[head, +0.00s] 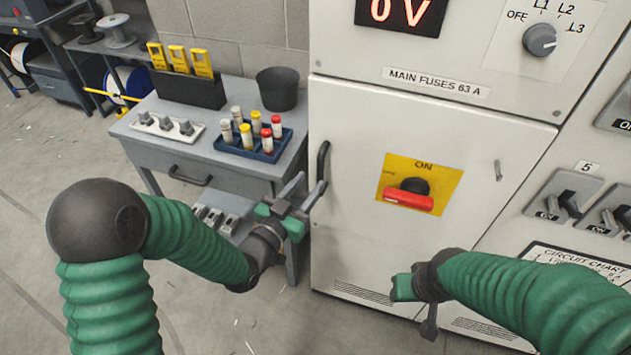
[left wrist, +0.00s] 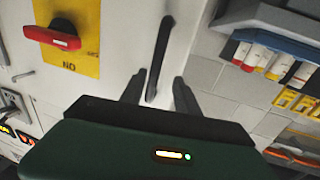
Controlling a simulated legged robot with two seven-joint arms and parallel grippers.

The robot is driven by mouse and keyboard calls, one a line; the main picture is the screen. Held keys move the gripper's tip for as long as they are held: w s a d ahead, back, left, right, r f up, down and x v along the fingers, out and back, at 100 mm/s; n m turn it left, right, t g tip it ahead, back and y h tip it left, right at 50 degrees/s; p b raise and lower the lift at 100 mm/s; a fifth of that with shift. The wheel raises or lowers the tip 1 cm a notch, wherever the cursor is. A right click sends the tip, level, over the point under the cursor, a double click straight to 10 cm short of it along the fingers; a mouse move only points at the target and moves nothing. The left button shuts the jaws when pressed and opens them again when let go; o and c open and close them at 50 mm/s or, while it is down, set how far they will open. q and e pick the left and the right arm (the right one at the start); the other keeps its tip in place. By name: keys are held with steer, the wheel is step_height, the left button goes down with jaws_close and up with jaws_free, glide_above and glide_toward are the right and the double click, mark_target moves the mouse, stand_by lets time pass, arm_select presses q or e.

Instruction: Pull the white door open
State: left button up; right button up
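The white door (head: 348,235) is the cabinet front below the "MAIN FUSES 63 A" label, and it looks closed. Its dark vertical handle (head: 323,160) is on the left edge. The handle also shows in the left wrist view (left wrist: 164,50). My left gripper (head: 312,180) is open at the handle's lower part. In the left wrist view its fingers (left wrist: 158,80) stand on either side of the handle's end, with visible gaps. My right gripper (head: 415,300) hangs low in front of the door's lower right; its fingers are too unclear to judge.
A red rotary switch (head: 408,197) on a yellow plate is on the door, marked ON. A grey workbench (head: 215,150) stands close left of the cabinet, with a blue fuse tray (head: 253,152) and a black cup (head: 278,90). Floor in front is clear.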

mark_target(318, 176)
arm_select(q)
steer(key=w+d, duration=0.4)
steer(key=shift+f, duration=0.1)
steer(key=shift+s+a, duration=0.1)
steer(key=shift+a, duration=0.55)
steer(key=shift+c, duration=0.8)
steer(key=shift+a, duration=0.1)
steer(key=c, duration=0.5)
jaws_close()
steer(key=shift+s+d, duration=0.1)
steer(key=shift+d, duration=0.25)
steer(key=shift+a+r, duration=0.15)
steer(key=shift+r, duration=0.05)
